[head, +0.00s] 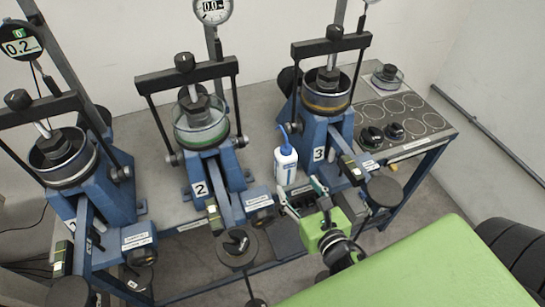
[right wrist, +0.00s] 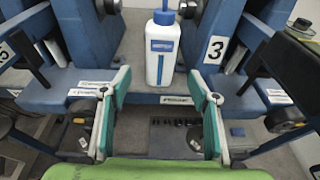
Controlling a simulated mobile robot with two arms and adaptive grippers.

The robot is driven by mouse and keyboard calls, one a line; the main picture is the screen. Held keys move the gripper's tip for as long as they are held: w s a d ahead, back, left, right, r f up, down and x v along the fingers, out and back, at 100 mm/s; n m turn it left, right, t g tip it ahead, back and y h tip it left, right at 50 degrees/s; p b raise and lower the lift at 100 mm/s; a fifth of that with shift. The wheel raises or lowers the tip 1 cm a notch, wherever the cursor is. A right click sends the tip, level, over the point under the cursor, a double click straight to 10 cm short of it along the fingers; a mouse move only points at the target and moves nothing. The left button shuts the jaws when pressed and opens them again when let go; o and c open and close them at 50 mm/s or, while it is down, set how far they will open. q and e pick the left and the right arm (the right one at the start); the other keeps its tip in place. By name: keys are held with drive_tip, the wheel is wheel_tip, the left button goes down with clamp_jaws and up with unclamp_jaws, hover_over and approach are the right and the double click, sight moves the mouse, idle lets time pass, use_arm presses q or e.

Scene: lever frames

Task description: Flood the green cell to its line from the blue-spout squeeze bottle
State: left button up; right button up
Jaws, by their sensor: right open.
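The white squeeze bottle (head: 285,164) with a blue spout and blue label stands upright on the bench between frames 2 and 3. In the right wrist view the bottle (right wrist: 162,52) stands ahead, between the fingers' lines. The green-banded clear cell (head: 203,140) sits in frame 2 under its crossbar; its liquid level and line are too small to tell. My right gripper (head: 303,193) is open and empty, just in front of the bottle and apart from it. Its fingers (right wrist: 160,88) spread wide in the wrist view. My left gripper is not in view.
Frame 1 (head: 75,165) at left holds a dark-ringed cell; frame 3 (head: 318,135) at right holds an orange-ringed one. Levers with round weights (head: 237,247) jut forward. A tray with round spots (head: 400,115) bears black knobs and a small dish. Frames crowd both sides of the bottle.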

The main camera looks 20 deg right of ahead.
sight(290, 165)
drive_tip(key=shift+b+x, duration=0.45)
drive_tip(key=shift+x, duration=4.9)
drive_tip(key=shift+c, duration=0.5)
drive_tip(key=c, duration=0.8)
drive_tip(key=shift+r+p, duration=1.65)
drive_tip(key=shift+p, duration=0.2)
drive_tip(key=shift+f, duration=0.1)
